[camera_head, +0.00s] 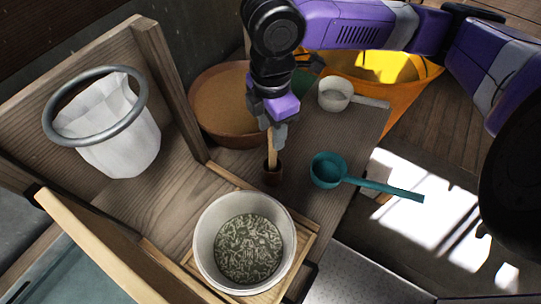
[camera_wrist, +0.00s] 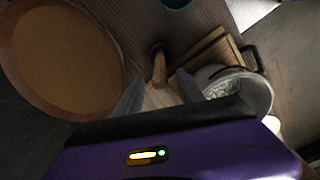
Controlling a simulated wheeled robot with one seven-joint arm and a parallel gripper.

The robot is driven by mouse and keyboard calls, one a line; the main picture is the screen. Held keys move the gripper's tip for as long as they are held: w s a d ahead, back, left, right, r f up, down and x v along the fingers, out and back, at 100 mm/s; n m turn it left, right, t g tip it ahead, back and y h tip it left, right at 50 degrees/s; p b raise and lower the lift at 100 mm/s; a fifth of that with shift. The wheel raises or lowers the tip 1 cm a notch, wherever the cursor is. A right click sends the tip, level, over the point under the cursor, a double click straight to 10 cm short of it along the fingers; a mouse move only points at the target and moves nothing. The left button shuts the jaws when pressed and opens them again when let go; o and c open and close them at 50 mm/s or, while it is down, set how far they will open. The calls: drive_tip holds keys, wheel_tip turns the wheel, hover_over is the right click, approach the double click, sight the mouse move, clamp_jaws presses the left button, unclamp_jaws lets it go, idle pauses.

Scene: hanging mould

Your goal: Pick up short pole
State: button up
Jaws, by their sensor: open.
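The short pole (camera_head: 272,152) is a thin light-wood stick standing roughly upright on the wooden table, its lower end at a small dark brown cup-like base (camera_head: 272,174). My gripper (camera_head: 278,128) points down right at the pole's upper end, which it partly hides in the head view. In the wrist view the two fingers of my gripper (camera_wrist: 158,92) are apart, and the pole (camera_wrist: 158,68) shows between and just beyond them. I cannot tell whether a finger touches it.
A white bucket (camera_head: 206,235) of patterned contents stands on a wooden frame close in front. A teal ladle (camera_head: 327,170) and white ladle (camera_head: 334,95) lie to the right. A brown bowl (camera_head: 205,105) is behind left. A ringed white cloth bag (camera_head: 120,145) hangs left.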

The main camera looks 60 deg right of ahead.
hover_over(273, 157)
wheel_tip(273, 157, down, 4)
drive_tip(key=shift+w+d, duration=0.35)
drive_tip(key=shift+d, duration=0.1)
drive_tip(key=shift+c, duration=0.5)
clamp_jaws()
